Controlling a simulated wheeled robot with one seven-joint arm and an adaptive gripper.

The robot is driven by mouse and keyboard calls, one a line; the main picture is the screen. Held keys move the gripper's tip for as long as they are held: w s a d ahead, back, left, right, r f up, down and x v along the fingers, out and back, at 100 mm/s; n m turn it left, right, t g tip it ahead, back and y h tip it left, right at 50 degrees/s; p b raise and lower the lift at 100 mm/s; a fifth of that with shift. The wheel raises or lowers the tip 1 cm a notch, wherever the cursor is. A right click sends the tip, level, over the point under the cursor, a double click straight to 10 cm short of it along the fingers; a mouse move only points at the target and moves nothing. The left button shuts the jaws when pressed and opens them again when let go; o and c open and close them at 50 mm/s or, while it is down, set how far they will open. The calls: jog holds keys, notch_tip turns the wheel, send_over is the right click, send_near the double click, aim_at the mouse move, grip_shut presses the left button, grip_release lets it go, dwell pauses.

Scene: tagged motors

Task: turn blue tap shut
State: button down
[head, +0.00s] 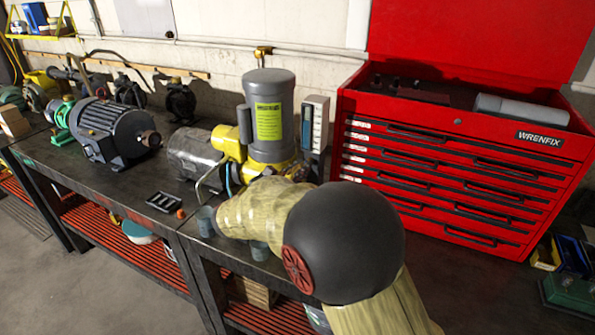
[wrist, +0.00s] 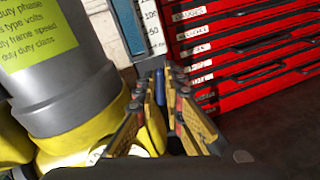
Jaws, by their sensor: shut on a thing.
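The blue tap handle (wrist: 160,86) shows as a narrow blue strip between my fingers in the wrist view. My gripper (wrist: 162,80), with yellow and black fingers, is closed around it, beside the yellow base (wrist: 90,140) of an upright grey motor. Most of the tap is hidden by the fingers, so how far it is turned cannot be told. In the head view my arm covers the tap and most of the gripper. The grey motor (head: 270,112) with a yellow-green label stands just behind my arm.
A red tool chest (head: 440,185) stands close on the right. A grey-and-blue gauge block (head: 315,122) stands right of the motor. A horizontal motor (head: 105,130) and a black slotted plate (head: 165,202) sit on the dark bench to the left. Small cups (head: 206,222) stand near the front edge.

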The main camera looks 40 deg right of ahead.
jog(key=shift+s+d+f+m+t+y+b, duration=0.2)
jog(key=shift+m+t+y+b, duration=0.25)
jog(key=shift+m+b, duration=1.5)
jog(key=shift+s+f+m+t+y+b, duration=0.1)
jog(key=shift+s+m+t+y+b, duration=0.25)
jog(key=shift+m+b, duration=1.65)
jog(key=shift+s+d+f+m+t+y+b, duration=0.15)
jog(key=shift+m+t+y+b, duration=0.3)
jog(key=shift+m+b, duration=1.5)
jog(key=shift+r+m+p, duration=0.1)
jog(key=shift+m+p, duration=0.5)
jog(key=shift+m, duration=0.1)
jog(key=c, duration=1.9)
grip_release()
jog(key=shift+a, duration=0.1)
jog(key=v, duration=1.2)
jog(key=shift+s, duration=0.15)
